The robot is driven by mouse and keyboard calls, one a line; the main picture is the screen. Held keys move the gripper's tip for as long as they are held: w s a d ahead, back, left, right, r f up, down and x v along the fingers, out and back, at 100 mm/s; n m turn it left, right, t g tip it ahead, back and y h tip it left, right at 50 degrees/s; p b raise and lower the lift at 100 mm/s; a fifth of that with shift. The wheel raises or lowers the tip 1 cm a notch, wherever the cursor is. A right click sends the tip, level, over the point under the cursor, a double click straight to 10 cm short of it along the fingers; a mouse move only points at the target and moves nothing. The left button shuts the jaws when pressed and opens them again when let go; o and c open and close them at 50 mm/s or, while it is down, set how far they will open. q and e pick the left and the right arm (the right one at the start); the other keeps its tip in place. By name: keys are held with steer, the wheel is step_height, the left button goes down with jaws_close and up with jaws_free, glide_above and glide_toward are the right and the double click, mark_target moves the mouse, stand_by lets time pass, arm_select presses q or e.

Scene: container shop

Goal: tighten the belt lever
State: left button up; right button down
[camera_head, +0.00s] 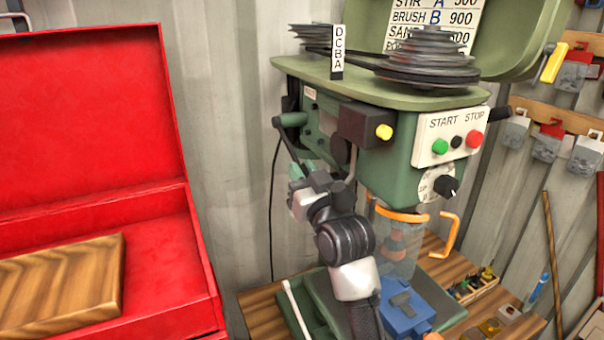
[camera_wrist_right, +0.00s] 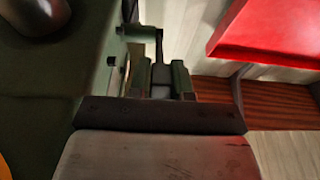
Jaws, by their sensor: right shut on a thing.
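The green drill press (camera_head: 390,150) stands against the wall in the head view. The dark belt lever (camera_head: 289,121) is on its left side and its arm slants down toward my right gripper (camera_head: 302,180). My right gripper is shut on the lower end of the lever. The wrist view shows the lever (camera_wrist_right: 158,42) coming down between the two fingers of my right gripper (camera_wrist_right: 161,78). The belt (camera_head: 425,77) runs around the stepped pulleys (camera_head: 427,50) on top. My left gripper is not in view.
An open red toolbox (camera_head: 90,120) with a wooden block (camera_head: 62,285) stands at the left. The control panel (camera_head: 450,138) faces front right. An orange-rimmed clear guard (camera_head: 402,215) and a blue vise (camera_head: 405,315) are close to my right arm.

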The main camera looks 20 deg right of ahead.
steer(key=c, duration=1)
jaws_free()
steer(key=shift+s, duration=0.1)
steer(key=shift+c, duration=0.2)
steer(key=shift+s+f, duration=0.1)
steer(key=shift+s, duration=0.05)
arm_select(q)
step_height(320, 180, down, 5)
steer(key=b, duration=0.5)
arm_select(e)
steer(key=v, duration=1)
steer(key=shift+s, duration=0.25)
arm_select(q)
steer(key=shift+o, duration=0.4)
